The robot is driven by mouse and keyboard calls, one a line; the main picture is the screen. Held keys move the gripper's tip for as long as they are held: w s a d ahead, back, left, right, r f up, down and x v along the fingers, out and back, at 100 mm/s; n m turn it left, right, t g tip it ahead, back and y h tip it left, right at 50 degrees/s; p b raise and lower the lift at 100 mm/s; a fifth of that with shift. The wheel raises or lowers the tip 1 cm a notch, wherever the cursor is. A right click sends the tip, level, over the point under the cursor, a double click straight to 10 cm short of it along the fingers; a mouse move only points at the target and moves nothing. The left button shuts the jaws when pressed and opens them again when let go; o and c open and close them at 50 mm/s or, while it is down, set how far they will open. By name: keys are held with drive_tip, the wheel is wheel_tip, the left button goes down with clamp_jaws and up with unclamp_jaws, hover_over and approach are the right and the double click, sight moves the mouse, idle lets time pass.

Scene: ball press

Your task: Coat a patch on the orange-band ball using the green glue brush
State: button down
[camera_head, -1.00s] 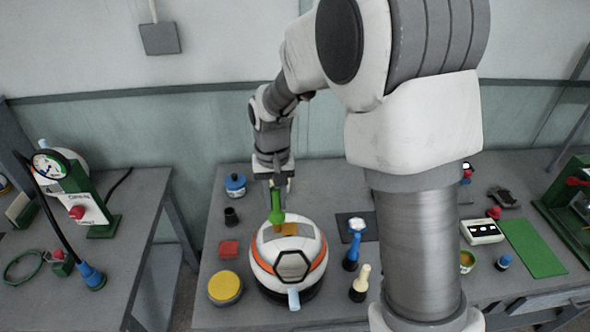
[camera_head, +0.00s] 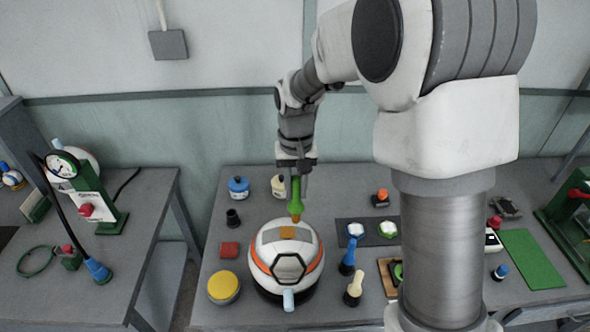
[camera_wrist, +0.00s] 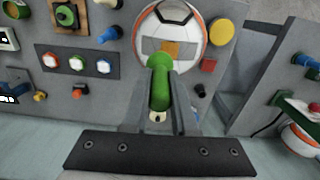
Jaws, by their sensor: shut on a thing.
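The orange-band ball (camera_head: 305,246) is white with orange bands and dark-edged panels. It sits in a dark ring stand on the bench, with an orange-brown patch on its upper side. My gripper (camera_head: 294,182) is shut on the green glue brush (camera_head: 296,198), which points down above the back of the ball. In the wrist view the brush (camera_wrist: 159,88) lies between the fingers, its tip end in front of the ball (camera_wrist: 190,38) and near the patch (camera_wrist: 171,48). I cannot tell whether the tip touches the ball.
A red block (camera_head: 230,250), a yellow-lidded tin (camera_head: 223,287) and a dark cup (camera_head: 233,218) stand left of the ball. A blue brush (camera_head: 348,258) and a cream brush (camera_head: 354,290) stand to its right. A green mat (camera_head: 531,258) lies further right.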

sight(296, 177)
drive_tip(key=shift+r+p, duration=0.45)
drive_tip(key=shift+r, duration=1.2)
drive_tip(key=shift+f, duration=0.1)
